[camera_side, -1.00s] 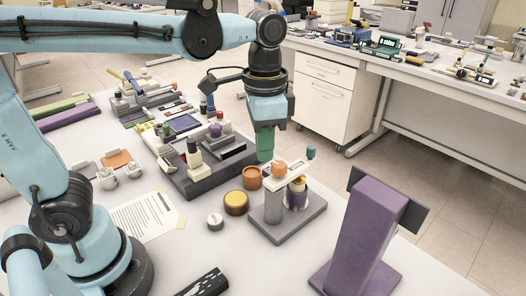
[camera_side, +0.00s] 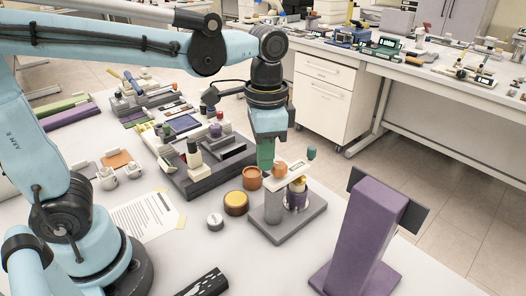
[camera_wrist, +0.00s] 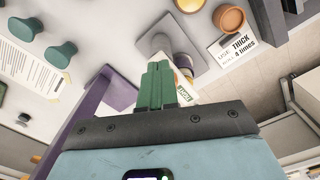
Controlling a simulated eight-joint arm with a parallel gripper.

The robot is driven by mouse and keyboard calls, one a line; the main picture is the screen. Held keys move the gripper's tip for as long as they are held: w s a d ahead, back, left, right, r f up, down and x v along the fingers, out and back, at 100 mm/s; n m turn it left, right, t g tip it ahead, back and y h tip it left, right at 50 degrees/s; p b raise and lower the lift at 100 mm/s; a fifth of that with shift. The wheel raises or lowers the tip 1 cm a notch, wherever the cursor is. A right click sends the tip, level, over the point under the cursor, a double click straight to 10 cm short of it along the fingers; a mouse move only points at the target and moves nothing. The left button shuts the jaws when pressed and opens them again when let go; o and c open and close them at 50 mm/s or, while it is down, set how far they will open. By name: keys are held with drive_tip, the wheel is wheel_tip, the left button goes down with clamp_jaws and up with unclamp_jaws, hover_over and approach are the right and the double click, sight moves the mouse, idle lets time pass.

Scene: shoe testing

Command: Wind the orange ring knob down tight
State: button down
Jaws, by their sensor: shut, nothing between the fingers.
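The orange ring knob (camera_side: 280,168) sits on the white bar (camera_side: 292,178) over a grey stand (camera_side: 266,214) in the side view. A white and purple cylinder with a yellow part (camera_side: 297,196) stands under the bar's right end. My gripper (camera_side: 266,167), with green fingers, points down just left of the knob, its tips close to knob height. I cannot tell whether it touches the knob. In the wrist view my gripper (camera_wrist: 155,68) is shut and empty, and its fingers cover part of the stand. The knob is not clearly seen there.
An orange pot (camera_side: 251,178) and an amber round jar (camera_side: 236,203) stand left of the grey stand. A purple upright stand (camera_side: 366,235) is at the front right. A dark grey rack (camera_side: 204,182) of small items lies behind left.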

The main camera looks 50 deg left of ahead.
drive_tip(key=shift+w+a+f, duration=0.3)
drive_tip(key=shift+a+f, duration=0.1)
drive_tip(key=shift+f, duration=0.15)
drive_tip(key=shift+s, duration=0.1)
idle(0.3)
wheel_tip(320, 180, up, 6)
drive_tip(key=shift+s, duration=0.4)
idle(0.3)
drive_tip(key=shift+w+d+f, duration=0.1)
drive_tip(key=shift+d+f, duration=0.1)
drive_tip(key=shift+f, duration=1.3)
drive_tip(key=shift+w+d+f, duration=0.1)
drive_tip(key=shift+d+f, duration=0.1)
drive_tip(key=shift+f, duration=1.3)
drive_tip(key=shift+w, duration=0.1)
